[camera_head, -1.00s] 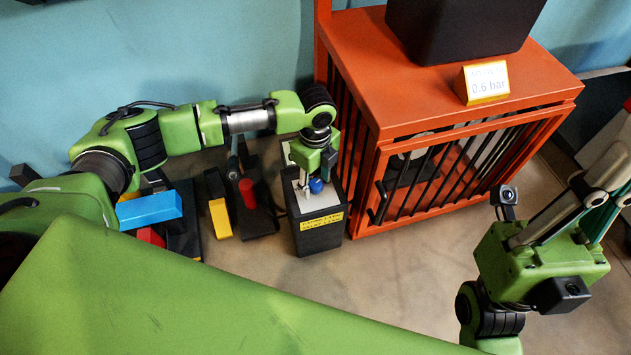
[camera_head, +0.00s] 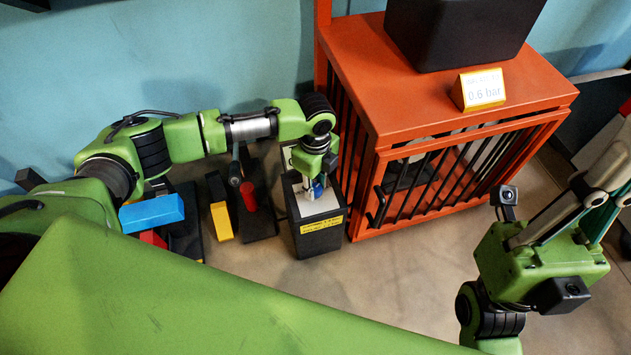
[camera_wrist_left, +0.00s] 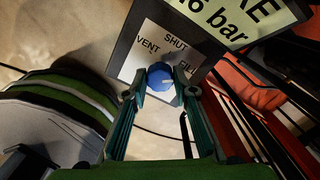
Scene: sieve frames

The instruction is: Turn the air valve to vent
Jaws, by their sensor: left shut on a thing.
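The air valve's blue knob (camera_wrist_left: 160,76) sits on a pale plate (camera_wrist_left: 152,45) marked VENT, SHUT and a third, partly covered word. My left gripper (camera_wrist_left: 161,90) is shut on the knob, with one finger on each side. Which word the knob points to I cannot tell. In the head view the valve stands on a dark box (camera_head: 320,232) with a yellow label, and my left gripper (camera_head: 316,190) reaches down over it, hiding most of the knob. My right gripper (camera_head: 592,212) is at the right edge, away from the valve, its fingertips out of frame.
Blue (camera_head: 152,212), yellow (camera_head: 221,221) and red (camera_head: 248,194) parts stand left. The floor in front is clear.

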